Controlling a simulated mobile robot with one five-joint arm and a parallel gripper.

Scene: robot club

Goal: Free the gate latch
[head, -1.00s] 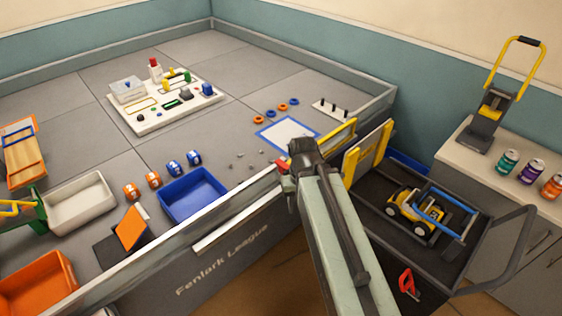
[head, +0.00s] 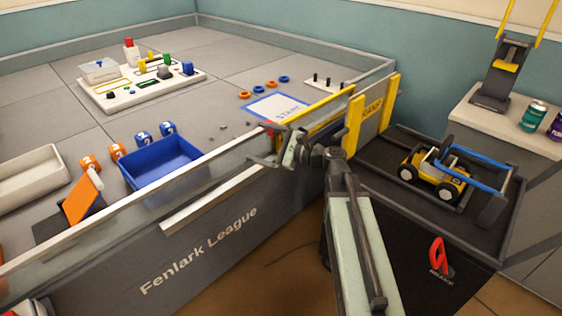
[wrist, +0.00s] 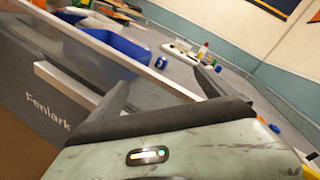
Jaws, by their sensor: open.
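A small red part (head: 268,125), possibly the latch, shows at the arena wall by the left end of the yellow-topped gate (head: 322,112). It is partly hidden behind my gripper, so its shape and position are unclear. My gripper (head: 262,145) is open at the wall's top edge, pointing left, close to the red part; I cannot tell whether they touch. In the wrist view my gripper (wrist: 160,88) has its two fingers spread with nothing held between them. The red part is not clearly visible there.
The arena wall (head: 200,235) runs along the front. A blue bin (head: 160,165) stands inside it. A raised ramp panel (head: 371,108) with yellow edges stands right of my gripper. A dark cart (head: 400,212) carries a yellow toy vehicle (head: 432,176). Small grey bits lie near the wall.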

